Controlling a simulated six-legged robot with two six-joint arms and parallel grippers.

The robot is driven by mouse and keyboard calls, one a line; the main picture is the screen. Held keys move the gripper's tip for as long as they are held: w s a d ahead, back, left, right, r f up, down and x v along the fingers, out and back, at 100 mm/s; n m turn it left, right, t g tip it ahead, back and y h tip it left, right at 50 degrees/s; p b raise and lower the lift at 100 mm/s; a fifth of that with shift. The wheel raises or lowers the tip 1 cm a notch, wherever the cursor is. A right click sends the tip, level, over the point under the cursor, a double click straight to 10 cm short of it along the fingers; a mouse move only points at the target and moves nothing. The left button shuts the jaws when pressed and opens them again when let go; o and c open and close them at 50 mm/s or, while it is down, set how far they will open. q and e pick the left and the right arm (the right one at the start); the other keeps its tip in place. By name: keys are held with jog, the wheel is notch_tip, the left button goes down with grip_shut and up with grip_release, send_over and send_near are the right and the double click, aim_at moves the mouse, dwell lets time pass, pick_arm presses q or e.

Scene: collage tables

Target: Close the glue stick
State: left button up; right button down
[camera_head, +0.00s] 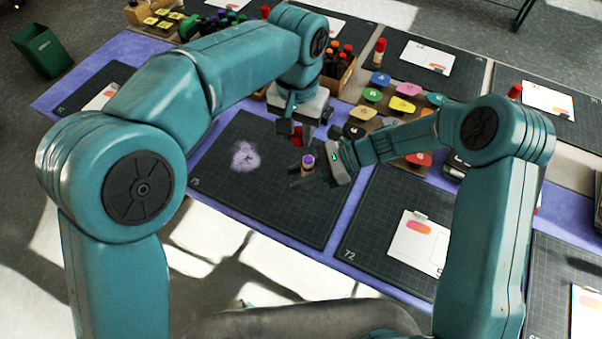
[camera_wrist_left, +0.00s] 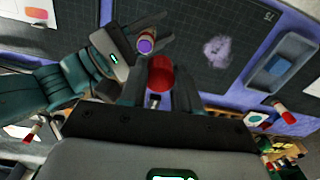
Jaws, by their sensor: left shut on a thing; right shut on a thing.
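The glue stick (camera_head: 307,167) stands upright over the dark mat with its purple glue end facing up. My right gripper (camera_head: 309,172) is shut on its body; the left wrist view also shows the glue stick's purple end (camera_wrist_left: 146,45) between the right fingers. My left gripper (camera_head: 297,132) is shut on a red cap, which shows clearly in the left wrist view (camera_wrist_left: 160,74). In the head view the left gripper is just above the glue stick. The cap and the glue stick look apart. The cap's open end is hidden.
The cutting mat (camera_head: 230,190) under my grippers bears a purple glue smear (camera_head: 245,155). Behind are a crate of bottles (camera_head: 340,65), several colored pads (camera_head: 404,104) and another red-capped stick (camera_head: 379,52). A white card (camera_head: 418,240) lies on the front right mat.

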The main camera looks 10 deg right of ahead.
aim_at(307, 160)
pick_arm(q)
jog(key=shift+s+d+r+m, duration=0.15)
jog(key=shift+s+d+m, duration=0.15)
jog(key=shift+s+d, duration=0.55)
jog(key=shift+w+d, duration=0.15)
jog(key=shift+w, duration=0.05)
jog(key=shift+f, duration=2)
jog(key=shift+f, duration=0.95)
jog(key=shift+f, duration=0.6)
